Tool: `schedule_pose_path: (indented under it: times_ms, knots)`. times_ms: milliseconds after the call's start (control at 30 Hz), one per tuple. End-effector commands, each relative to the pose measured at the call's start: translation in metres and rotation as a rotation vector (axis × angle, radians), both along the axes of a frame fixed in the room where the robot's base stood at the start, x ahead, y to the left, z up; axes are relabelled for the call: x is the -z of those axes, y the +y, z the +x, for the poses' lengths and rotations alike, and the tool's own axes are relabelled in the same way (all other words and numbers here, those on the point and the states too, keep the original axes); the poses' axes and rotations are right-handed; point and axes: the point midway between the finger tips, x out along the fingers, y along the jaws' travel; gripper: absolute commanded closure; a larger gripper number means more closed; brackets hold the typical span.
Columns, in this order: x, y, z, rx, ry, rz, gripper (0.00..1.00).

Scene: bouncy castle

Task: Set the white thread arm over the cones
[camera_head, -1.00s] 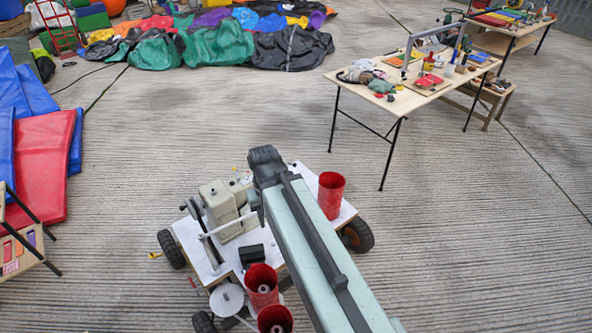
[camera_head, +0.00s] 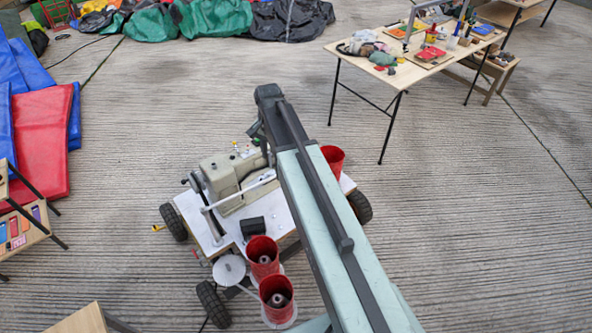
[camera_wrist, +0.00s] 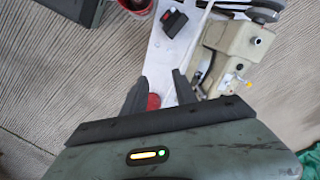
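A white cart (camera_head: 235,238) carries a beige sewing machine (camera_head: 225,178). The white thread arm (camera_head: 240,192) is a thin bar sloping from a post at the cart's left toward the machine; part of it shows in the wrist view (camera_wrist: 204,22). Two red cones (camera_head: 263,255) (camera_head: 275,291), open at the top with pale centres, stand at the near end, apart from the bar. My gripper (camera_wrist: 159,88) is open and empty above the cart, with a red rim (camera_wrist: 153,101) visible beyond its fingers.
A red container (camera_head: 334,157) stands at the cart's right edge, partly behind my arm. A black block (camera_head: 252,226) and a white disc (camera_head: 229,268) lie near the cones. A cluttered table (camera_head: 385,85) stands at back right; red and blue mats (camera_head: 43,140) lie left. Concrete floor between is clear.

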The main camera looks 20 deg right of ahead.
Motion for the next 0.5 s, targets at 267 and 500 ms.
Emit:
schedule_pose_path:
  times_ms: [267,500]
  knots:
    - [0.124,-0.098,0.1,0.45,-0.015,0.022,0.66]
    - [0.154,-0.144,0.12,0.583,-0.02,0.029,0.66]
